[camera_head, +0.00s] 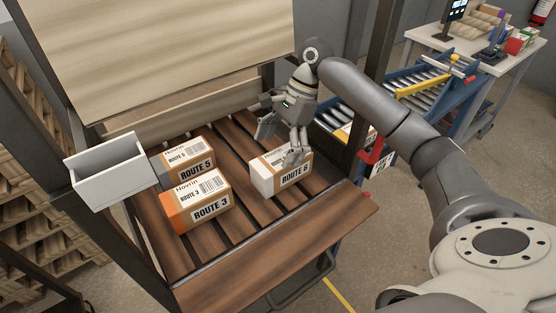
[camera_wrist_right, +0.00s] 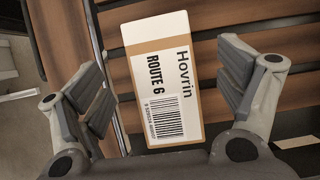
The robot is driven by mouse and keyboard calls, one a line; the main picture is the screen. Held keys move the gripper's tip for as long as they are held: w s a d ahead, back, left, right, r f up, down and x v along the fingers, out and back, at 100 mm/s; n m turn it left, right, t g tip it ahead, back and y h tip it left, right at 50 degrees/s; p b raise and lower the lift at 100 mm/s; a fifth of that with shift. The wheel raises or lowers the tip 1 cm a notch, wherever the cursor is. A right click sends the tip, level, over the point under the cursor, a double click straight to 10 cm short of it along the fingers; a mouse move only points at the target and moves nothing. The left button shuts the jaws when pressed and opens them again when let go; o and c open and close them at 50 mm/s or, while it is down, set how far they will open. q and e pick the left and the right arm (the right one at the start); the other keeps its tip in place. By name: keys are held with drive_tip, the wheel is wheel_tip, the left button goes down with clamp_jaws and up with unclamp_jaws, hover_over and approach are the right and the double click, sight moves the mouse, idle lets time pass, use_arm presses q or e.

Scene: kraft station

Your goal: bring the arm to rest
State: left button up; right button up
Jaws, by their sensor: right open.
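My right gripper (camera_head: 281,140) hangs over the slatted wooden shelf, just above a white and brown box marked ROUTE 6 (camera_head: 293,178). In the right wrist view the same box (camera_wrist_right: 160,92) lies between the open fingers (camera_wrist_right: 166,100), apart from both as far as I can tell. My right arm reaches in from the right of the head view, bent at the elbow. My left gripper does not show.
Boxes marked ROUTE 3 (camera_head: 205,205) and ROUTE 5 (camera_head: 196,165) sit on the slatted shelf (camera_head: 265,228) to the left. A white bin (camera_head: 112,180) hangs at the left post. A dark upright post and a roller conveyor (camera_head: 432,85) stand right of the gripper.

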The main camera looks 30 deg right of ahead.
drive_tip(key=shift+r, duration=1.7)
